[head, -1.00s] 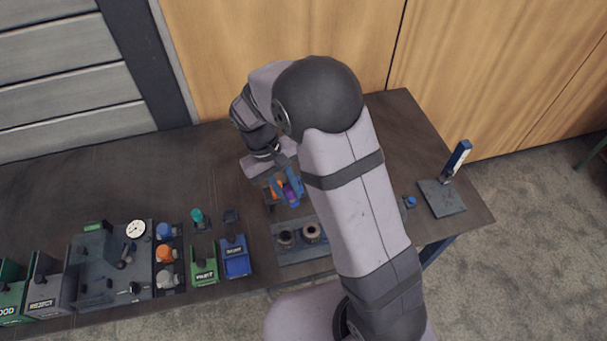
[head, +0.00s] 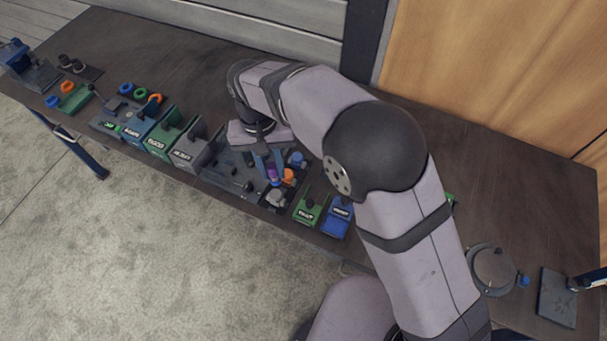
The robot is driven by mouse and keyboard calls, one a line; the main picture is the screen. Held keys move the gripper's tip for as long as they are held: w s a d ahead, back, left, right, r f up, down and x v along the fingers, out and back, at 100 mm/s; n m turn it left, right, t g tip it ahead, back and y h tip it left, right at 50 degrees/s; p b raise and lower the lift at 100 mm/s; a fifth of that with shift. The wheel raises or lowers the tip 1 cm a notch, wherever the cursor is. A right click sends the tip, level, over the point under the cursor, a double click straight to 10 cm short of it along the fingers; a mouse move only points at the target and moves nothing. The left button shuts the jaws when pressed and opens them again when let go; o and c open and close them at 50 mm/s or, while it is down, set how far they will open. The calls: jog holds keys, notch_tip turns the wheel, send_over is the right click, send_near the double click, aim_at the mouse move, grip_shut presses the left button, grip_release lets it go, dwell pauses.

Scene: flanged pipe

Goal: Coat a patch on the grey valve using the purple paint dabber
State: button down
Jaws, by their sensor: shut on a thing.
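My gripper (head: 270,170) points down over the rack of valves, its blue fingers closed around the purple paint dabber (head: 273,176). Only a small part of the dabber shows between the fingers. The grey valve (head: 279,195) sits at the front of the rack, in front of the orange valve (head: 289,175) and the blue valve (head: 297,159). The dabber is close to the grey valve and slightly behind it in the picture. I cannot tell whether they touch. No coated patch can be made out on the grey valve at this size.
The green paint holder (head: 307,210) and a blue holder (head: 338,216) stand right of the rack. A dark fixture plate (head: 222,178) and several bins, including a grey one (head: 190,153), stand to the left. The back left of the table (head: 180,70) is clear.

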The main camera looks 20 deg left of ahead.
jog(key=shift+a+r+m, duration=0.3)
jog(key=shift+a+m, duration=0.25)
jog(key=shift+m, duration=0.25)
jog(key=shift+s+a+m+y, duration=0.15)
jog(key=shift+m+y, duration=0.15)
jog(key=shift+m, duration=0.2)
jog(key=shift+m+y, duration=0.3)
jog(key=shift+m, duration=0.9)
jog(key=shift+f, duration=0.1)
notch_tip(320, 180, down, 5)
jog(key=b, duration=0.4)
jog(key=shift+r, duration=0.25)
